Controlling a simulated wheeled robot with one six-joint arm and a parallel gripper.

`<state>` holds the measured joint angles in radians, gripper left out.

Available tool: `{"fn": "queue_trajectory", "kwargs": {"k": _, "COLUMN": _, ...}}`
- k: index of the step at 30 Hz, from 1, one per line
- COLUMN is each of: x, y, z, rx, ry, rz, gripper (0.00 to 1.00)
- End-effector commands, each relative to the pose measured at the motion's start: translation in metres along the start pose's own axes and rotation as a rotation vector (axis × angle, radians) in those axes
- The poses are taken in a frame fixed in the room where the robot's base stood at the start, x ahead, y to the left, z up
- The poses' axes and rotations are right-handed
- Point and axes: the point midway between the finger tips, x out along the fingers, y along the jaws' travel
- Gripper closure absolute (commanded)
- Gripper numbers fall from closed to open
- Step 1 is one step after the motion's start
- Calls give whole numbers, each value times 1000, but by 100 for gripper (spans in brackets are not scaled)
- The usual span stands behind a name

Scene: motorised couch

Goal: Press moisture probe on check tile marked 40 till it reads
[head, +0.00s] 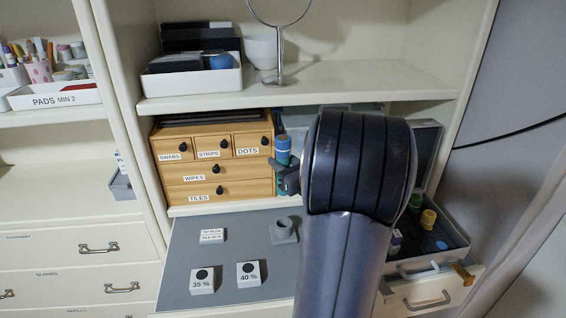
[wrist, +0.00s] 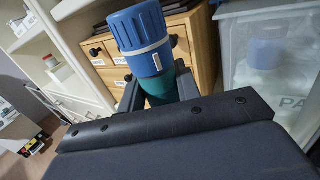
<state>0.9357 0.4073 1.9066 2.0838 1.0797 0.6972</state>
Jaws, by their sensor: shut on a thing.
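The moisture probe (head: 283,150) has a blue cap and a teal body, and looks upright in the head view. My gripper (head: 287,178) is shut on it, in front of the small wooden drawers. In the wrist view the probe (wrist: 143,40) stands between the dark fingers (wrist: 160,92); its lower end is hidden. The check tile marked 40 % (head: 248,274) is a white block with a black dot on the grey surface, apart from and below the probe. The tile marked 35 % (head: 202,281) is left of it.
A grey socketed holder (head: 284,231) and a small printed card (head: 211,236) stand on the grey surface (head: 190,252) behind the tiles. Wooden drawers (head: 215,190) stand behind. An open case (head: 437,243) with coloured-capped items is at right. My arm hides part of the surface.

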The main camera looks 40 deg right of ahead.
Motion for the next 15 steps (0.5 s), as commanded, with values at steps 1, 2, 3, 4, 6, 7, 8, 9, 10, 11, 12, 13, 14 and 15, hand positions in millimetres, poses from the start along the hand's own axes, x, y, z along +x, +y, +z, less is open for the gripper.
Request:
{"fn": "queue_trajectory", "kwargs": {"k": 1, "x": 0, "y": 0, "z": 7, "rx": -2, "ry": -2, "rz": 0, "gripper": 93}}
{"fn": "queue_trajectory", "kwargs": {"k": 2, "x": 0, "y": 0, "z": 10, "rx": -2, "ry": -2, "rz": 0, "gripper": 93}}
{"fn": "queue_trajectory", "kwargs": {"k": 3, "x": 0, "y": 0, "z": 14, "rx": -2, "ry": -2, "rz": 0, "gripper": 93}}
{"fn": "queue_trajectory", "kwargs": {"k": 4, "x": 0, "y": 0, "z": 18, "rx": -3, "ry": -2, "rz": 0, "gripper": 93}}
{"fn": "queue_trajectory", "kwargs": {"k": 6, "x": 0, "y": 0, "z": 25, "rx": -3, "ry": -2, "rz": 0, "gripper": 93}}
{"fn": "queue_trajectory", "kwargs": {"k": 7, "x": 0, "y": 0, "z": 28, "rx": -3, "ry": -2, "rz": 0, "gripper": 93}}
{"fn": "queue_trajectory", "kwargs": {"k": 8, "x": 0, "y": 0, "z": 31, "rx": -3, "ry": -2, "rz": 0, "gripper": 93}}
{"fn": "queue_trajectory", "kwargs": {"k": 9, "x": 0, "y": 0, "z": 35, "rx": -3, "ry": -1, "rz": 0, "gripper": 93}}
{"fn": "queue_trajectory", "kwargs": {"k": 10, "x": 0, "y": 0, "z": 38, "rx": -2, "ry": -1, "rz": 0, "gripper": 93}}
{"fn": "queue_trajectory", "kwargs": {"k": 11, "x": 0, "y": 0, "z": 41, "rx": -2, "ry": -1, "rz": 0, "gripper": 93}}
{"fn": "queue_trajectory", "kwargs": {"k": 12, "x": 0, "y": 0, "z": 45, "rx": -2, "ry": -2, "rz": 0, "gripper": 93}}
{"fn": "queue_trajectory", "kwargs": {"k": 13, "x": 0, "y": 0, "z": 48, "rx": -2, "ry": -2, "rz": 0, "gripper": 93}}
{"fn": "queue_trajectory", "kwargs": {"k": 14, "x": 0, "y": 0, "z": 51, "rx": -2, "ry": -2, "rz": 0, "gripper": 93}}
{"fn": "queue_trajectory", "kwargs": {"k": 15, "x": 0, "y": 0, "z": 55, "rx": -2, "ry": -2, "rz": 0, "gripper": 93}}
